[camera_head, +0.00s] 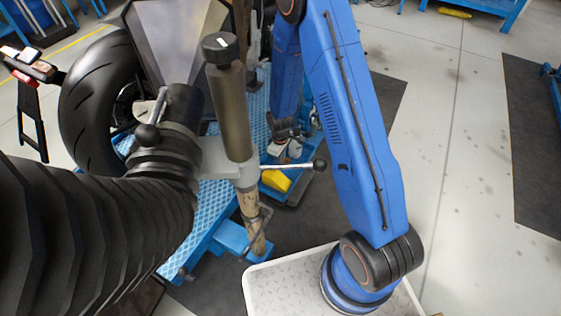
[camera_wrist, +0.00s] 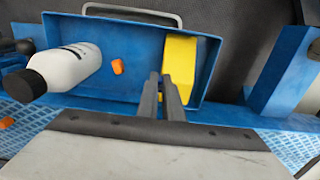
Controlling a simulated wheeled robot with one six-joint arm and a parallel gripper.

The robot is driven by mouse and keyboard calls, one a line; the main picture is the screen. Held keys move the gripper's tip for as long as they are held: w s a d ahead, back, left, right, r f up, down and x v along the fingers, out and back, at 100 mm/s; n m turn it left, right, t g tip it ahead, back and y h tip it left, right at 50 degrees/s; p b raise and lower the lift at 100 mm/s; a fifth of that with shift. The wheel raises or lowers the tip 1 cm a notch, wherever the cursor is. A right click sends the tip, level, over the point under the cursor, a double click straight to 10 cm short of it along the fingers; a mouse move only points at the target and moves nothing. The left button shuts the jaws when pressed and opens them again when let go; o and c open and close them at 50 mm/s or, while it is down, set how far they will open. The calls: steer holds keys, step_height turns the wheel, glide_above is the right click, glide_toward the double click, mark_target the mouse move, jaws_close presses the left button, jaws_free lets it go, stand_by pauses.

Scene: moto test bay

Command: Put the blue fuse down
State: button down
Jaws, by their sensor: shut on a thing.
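My gripper (camera_wrist: 160,82) shows in the wrist view with its two dark fingers close together, over the blue tray (camera_wrist: 130,104). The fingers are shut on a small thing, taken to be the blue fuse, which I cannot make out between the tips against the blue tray. I cannot tell the exact height above the tray floor.
In the tray lie a white bottle (camera_wrist: 68,68) with a black cap, an orange piece (camera_wrist: 117,66) and a yellow object (camera_wrist: 180,62) close to the fingers. Another orange piece (camera_wrist: 6,122) lies on the blue platform. A motorcycle tyre (camera_head: 85,105) stands at left in the head view.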

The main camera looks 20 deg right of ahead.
steer(key=shift+f, duration=0.15)
steer(key=c, duration=1.9)
jaws_free()
